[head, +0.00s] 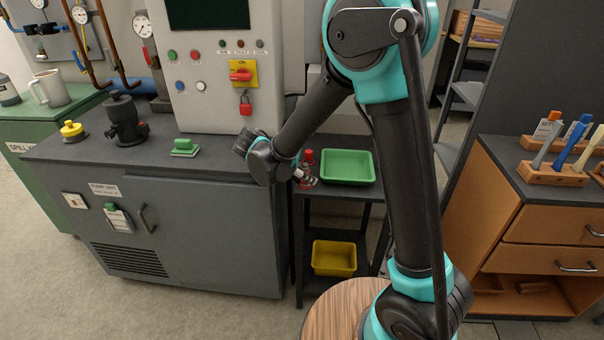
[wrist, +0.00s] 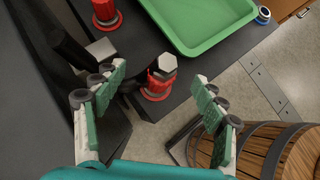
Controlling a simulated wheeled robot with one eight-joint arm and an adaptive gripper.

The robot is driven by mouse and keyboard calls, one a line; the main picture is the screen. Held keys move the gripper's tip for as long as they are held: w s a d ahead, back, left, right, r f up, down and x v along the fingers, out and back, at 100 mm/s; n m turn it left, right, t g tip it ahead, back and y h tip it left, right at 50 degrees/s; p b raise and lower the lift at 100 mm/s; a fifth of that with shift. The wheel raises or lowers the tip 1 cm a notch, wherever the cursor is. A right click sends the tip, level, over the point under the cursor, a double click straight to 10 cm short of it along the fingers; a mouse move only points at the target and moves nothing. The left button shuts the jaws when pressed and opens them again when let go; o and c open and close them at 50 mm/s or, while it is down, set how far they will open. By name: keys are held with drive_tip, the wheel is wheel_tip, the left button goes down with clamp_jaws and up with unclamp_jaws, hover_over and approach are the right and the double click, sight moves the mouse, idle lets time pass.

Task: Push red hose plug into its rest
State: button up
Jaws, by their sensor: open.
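A red knurled plug with a grey hex top (wrist: 158,84) stands at the corner of a dark shelf top in the wrist view, seated in or on a round red collar; how deep it sits I cannot tell. A second red fitting with a round base (wrist: 104,14) stands farther back. In the head view a red-topped piece (head: 309,156) shows beside my gripper (head: 305,178), which partly hides that spot. In the wrist view my gripper (wrist: 159,76) is open, its green-padded fingers on either side of the hex-topped plug, with gaps and no clear contact.
A green tray (head: 347,167) lies right beside the fittings on the shelf unit. A yellow bin (head: 334,258) sits on the lower shelf. The grey control cabinet (head: 212,75) and its bench stand at left. A wooden barrel (wrist: 288,150) is at lower right in the wrist view.

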drive_tip(key=shift+r, duration=0.1)
drive_tip(key=shift+v, duration=2.45)
drive_tip(key=shift+a, duration=0.1)
drive_tip(key=v, duration=1.2)
